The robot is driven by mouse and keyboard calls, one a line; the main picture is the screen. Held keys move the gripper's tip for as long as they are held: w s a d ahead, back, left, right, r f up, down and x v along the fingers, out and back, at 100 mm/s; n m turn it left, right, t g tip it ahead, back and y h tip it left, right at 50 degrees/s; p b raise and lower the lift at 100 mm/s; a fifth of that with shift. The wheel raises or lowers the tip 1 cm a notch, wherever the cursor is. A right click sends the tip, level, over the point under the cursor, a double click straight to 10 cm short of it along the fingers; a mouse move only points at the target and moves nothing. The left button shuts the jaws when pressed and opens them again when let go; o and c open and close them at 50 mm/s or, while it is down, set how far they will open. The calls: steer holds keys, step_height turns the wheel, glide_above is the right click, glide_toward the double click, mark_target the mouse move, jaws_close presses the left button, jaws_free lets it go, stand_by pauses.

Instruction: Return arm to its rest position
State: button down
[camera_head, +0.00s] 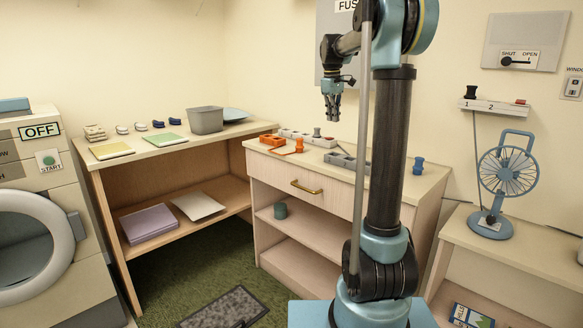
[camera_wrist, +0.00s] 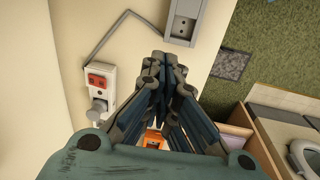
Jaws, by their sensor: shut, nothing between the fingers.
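My gripper (camera_head: 332,108) is in the upper middle of the head view, at the end of my raised arm. It hangs pointing down above the drawer cabinet (camera_head: 329,190), apart from its top. Its fingers are shut with nothing between them. In the wrist view my gripper (camera_wrist: 165,75) fills the middle, with the fingers close together. A small orange thing (camera_wrist: 152,140) shows partly behind the fingers there.
A grey bin (camera_head: 205,120), an orange block (camera_head: 272,141) and several small items stand on the tops. A washing machine (camera_head: 90,270) is at left. A blue fan (camera_head: 507,172) stands at right. A fuse box hangs behind my arm. Green carpet below is mostly clear.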

steer(key=s+d+f+m, duration=0.15)
steer(key=s+f, duration=0.35)
steer(key=s, duration=0.8)
steer(key=s+f+m, duration=0.3)
steer(key=s+f, duration=0.2)
steer(key=s, duration=0.8)
steer(key=s+f+m+t+y, duration=0.1)
steer(key=s+f+m, duration=0.2)
steer(key=s+f, duration=1.4)
steer(key=shift+s+d+f+m, duration=0.25)
steer(key=shift+s+f+m, duration=0.1)
steer(key=shift+s+f, duration=0.1)
steer(key=shift+w+f, duration=0.15)
steer(key=shift+w, duration=0.3)
